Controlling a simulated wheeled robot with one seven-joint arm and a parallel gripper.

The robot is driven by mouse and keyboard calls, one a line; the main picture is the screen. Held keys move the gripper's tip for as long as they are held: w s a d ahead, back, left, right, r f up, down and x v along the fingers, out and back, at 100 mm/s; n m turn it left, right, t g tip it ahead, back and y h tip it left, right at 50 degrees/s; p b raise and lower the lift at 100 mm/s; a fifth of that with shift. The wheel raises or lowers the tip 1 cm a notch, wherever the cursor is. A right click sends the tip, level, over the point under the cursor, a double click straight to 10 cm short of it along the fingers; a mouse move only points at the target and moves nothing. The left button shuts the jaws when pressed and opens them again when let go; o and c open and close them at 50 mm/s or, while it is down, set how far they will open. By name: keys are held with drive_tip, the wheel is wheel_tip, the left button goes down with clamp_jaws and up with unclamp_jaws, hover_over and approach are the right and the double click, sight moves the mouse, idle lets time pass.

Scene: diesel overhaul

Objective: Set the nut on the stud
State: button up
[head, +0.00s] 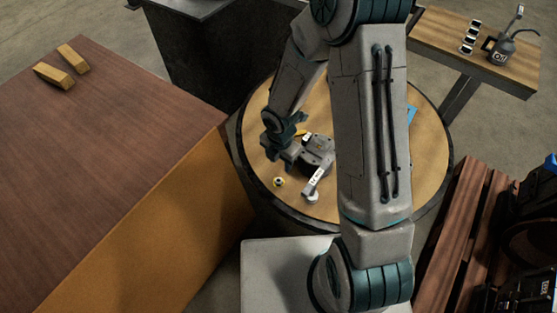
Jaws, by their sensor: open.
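My gripper (283,158) is over the left part of a round wooden-topped table, open, close to the left side of a dark grey round housing (318,153). Nothing shows clearly between the fingers.
A light grey tool-like part (316,186) lies in front of the housing. The round table (262,170) is partly hidden by my arm. A large wooden box (130,150) with two yellow blocks stands left.

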sight(278, 182)
drive_tip(key=shift+n, duration=0.4)
drive_tip(key=f+b, duration=0.2)
drive_tip(key=f, duration=0.1)
drive_tip(key=f+b, duration=0.6)
drive_tip(key=f, duration=0.1)
drive_tip(key=shift+s+a, duration=0.15)
drive_tip(key=shift+a, duration=0.15)
clamp_jaws()
